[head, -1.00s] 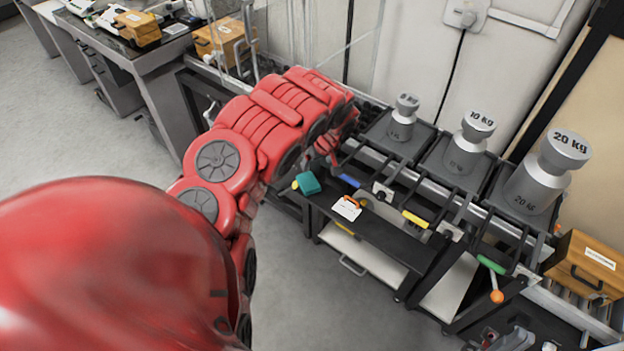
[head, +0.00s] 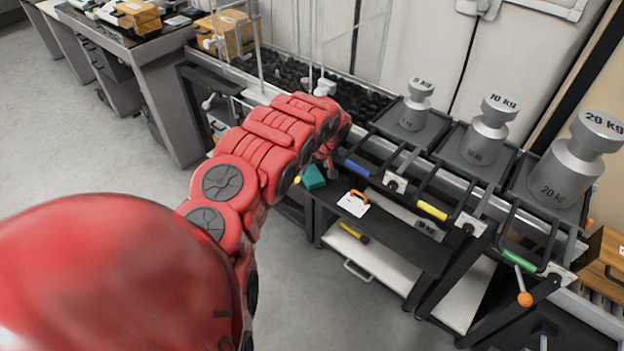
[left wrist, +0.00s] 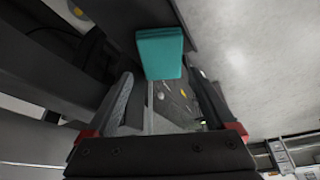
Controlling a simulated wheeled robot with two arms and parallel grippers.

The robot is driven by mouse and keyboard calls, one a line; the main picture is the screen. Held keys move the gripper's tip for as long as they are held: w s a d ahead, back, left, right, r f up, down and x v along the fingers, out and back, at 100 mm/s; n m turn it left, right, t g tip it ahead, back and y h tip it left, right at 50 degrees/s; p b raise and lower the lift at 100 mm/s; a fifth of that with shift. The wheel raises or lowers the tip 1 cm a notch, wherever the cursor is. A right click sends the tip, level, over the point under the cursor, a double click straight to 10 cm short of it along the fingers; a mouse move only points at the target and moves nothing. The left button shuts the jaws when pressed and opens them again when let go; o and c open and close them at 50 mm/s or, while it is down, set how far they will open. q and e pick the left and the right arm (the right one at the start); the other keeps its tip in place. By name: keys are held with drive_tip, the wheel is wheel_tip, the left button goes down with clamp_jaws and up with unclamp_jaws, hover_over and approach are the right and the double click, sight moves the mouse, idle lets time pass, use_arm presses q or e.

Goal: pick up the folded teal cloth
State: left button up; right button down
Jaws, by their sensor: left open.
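The folded teal cloth (head: 314,178) lies at the left end of the dark cart shelf. In the left wrist view the cloth (left wrist: 160,53) shows as a teal block just beyond the fingertips, in line with the gap between them. My left gripper (head: 327,162) is close beside the cloth in the head view, partly hidden by my own red arm. In the left wrist view its fingers (left wrist: 164,88) are spread apart with nothing between them. Whether a finger touches the cloth is not clear. My right gripper is not in view.
A white card with an orange handle (head: 355,203) lies right of the cloth. A yellow handle (head: 432,210) and a blue handle (head: 357,168) sit along the cart's edge. Large metal weights (head: 487,135) stand on trays behind. The floor (head: 310,290) in front is clear.

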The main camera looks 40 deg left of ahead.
sight(312, 175)
use_arm(q)
drive_tip(key=shift+b+x, duration=0.4)
drive_tip(key=shift+x, duration=2.25)
drive_tip(key=shift+s+f, duration=0.1)
drive_tip(key=shift+f, duration=0.15)
drive_tip(key=c, duration=1)
drive_tip(key=shift+r, duration=0.1)
